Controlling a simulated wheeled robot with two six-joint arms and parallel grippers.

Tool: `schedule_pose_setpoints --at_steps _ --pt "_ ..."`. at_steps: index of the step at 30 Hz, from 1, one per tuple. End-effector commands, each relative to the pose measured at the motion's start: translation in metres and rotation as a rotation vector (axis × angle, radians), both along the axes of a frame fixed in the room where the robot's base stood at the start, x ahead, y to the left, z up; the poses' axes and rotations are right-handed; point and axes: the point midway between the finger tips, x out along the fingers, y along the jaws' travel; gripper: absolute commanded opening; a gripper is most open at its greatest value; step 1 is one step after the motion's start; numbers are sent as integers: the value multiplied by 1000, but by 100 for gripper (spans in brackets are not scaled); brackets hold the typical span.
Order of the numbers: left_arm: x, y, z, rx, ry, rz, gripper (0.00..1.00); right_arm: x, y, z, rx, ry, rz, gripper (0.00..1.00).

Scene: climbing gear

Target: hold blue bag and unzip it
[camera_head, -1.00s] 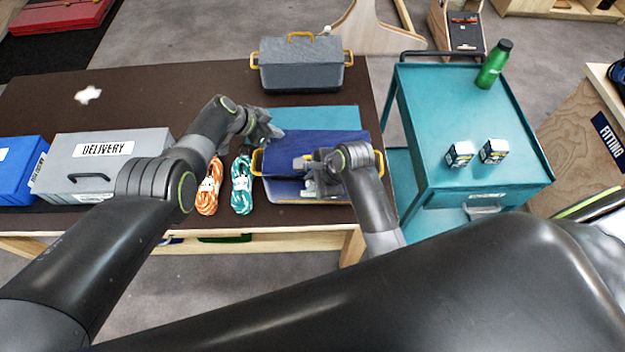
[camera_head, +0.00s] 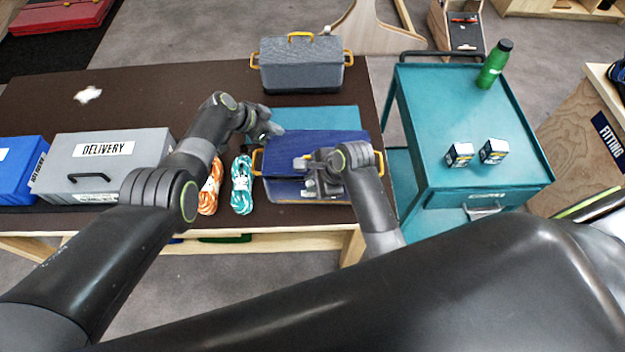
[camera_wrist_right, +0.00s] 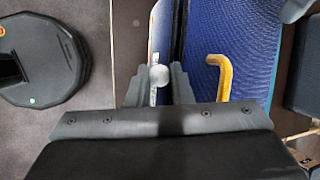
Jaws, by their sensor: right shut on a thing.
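The blue bag (camera_head: 345,142) lies near the front right of the brown table, with yellow side handles (camera_head: 257,162). Its blue fabric and a yellow handle (camera_wrist_right: 221,75) show in the right wrist view. My right gripper (camera_head: 308,170) is over the bag's front part. In the right wrist view, its fingers (camera_wrist_right: 158,88) are shut on a small round grey zip pull (camera_wrist_right: 158,74) at the seam between the blue fabric and a paler strip. My left gripper (camera_head: 272,130) is at the bag's far left corner; its jaws are too small to read, and contact is unclear.
Orange rope (camera_head: 208,195) and teal rope (camera_head: 242,185) lie left of the bag. A grey delivery box (camera_head: 110,165) is farther left. A teal cart (camera_head: 455,110) stands right.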

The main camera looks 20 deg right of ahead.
Motion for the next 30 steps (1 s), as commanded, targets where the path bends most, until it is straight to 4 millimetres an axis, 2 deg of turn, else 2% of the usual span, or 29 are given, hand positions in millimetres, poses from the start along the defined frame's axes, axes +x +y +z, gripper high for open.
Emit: schedule_pose_setpoints --at_steps 21,30 --pt "-1 2 54 3 0 5 0 0 0 0 0 -1 0 0" --pt "-1 2 60 5 1 6 0 0 0 0 0 -1 0 0"
